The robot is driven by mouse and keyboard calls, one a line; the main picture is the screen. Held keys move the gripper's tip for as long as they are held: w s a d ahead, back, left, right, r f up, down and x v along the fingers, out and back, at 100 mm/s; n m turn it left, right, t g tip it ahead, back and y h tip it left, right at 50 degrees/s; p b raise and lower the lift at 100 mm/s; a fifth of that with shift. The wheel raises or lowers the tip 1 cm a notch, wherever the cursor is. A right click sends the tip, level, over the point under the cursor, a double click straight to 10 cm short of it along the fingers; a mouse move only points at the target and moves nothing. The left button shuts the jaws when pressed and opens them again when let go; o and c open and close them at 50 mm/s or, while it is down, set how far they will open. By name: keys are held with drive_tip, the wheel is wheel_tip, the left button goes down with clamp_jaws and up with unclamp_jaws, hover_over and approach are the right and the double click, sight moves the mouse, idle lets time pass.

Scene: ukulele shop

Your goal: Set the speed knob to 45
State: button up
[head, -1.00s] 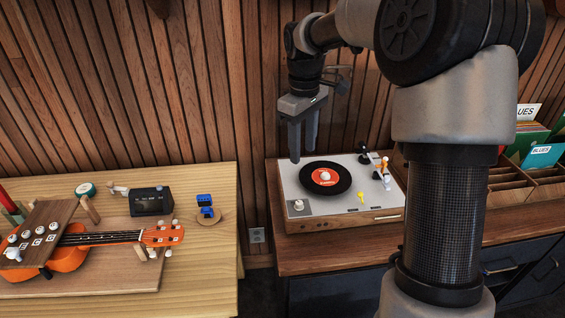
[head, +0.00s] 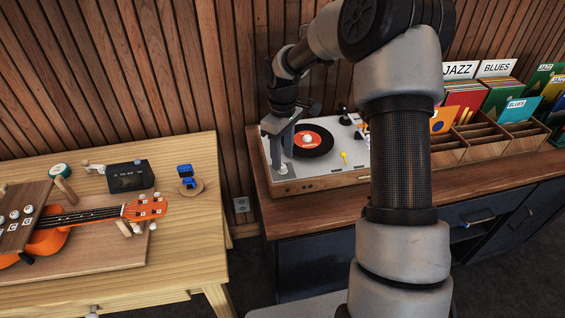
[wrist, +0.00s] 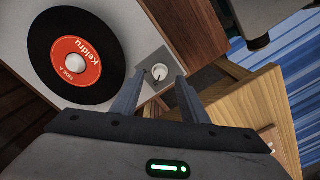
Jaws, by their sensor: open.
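The speed knob (wrist: 159,71) is a small white round knob on a dark grey plate at a corner of the turntable's top. In the head view the knob (head: 283,170) shows at the deck's front left, just below my fingers. The turntable (head: 330,182) carries a black record with a red label (wrist: 77,60). My gripper (head: 279,152) points down above the knob. In the wrist view my gripper (wrist: 160,82) is open, with one finger on each side of the knob in the picture. It holds nothing; whether the fingers touch the knob I cannot tell.
A yellow lever (head: 344,157) and the tonearm parts stand on the deck right of the record. Record crates (head: 478,150) are farther right. A wooden workbench (head: 190,240) with an orange ukulele (head: 75,228) stands on the left, across a gap.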

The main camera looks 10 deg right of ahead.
drive_tip(key=shift+f, duration=1.45)
drive_tip(key=shift+c, duration=0.4)
clamp_jaws()
drive_tip(key=shift+m, duration=0.3)
drive_tip(key=m+b, duration=0.1)
drive_tip(key=m, duration=0.8)
drive_tip(key=shift+m, duration=2.1)
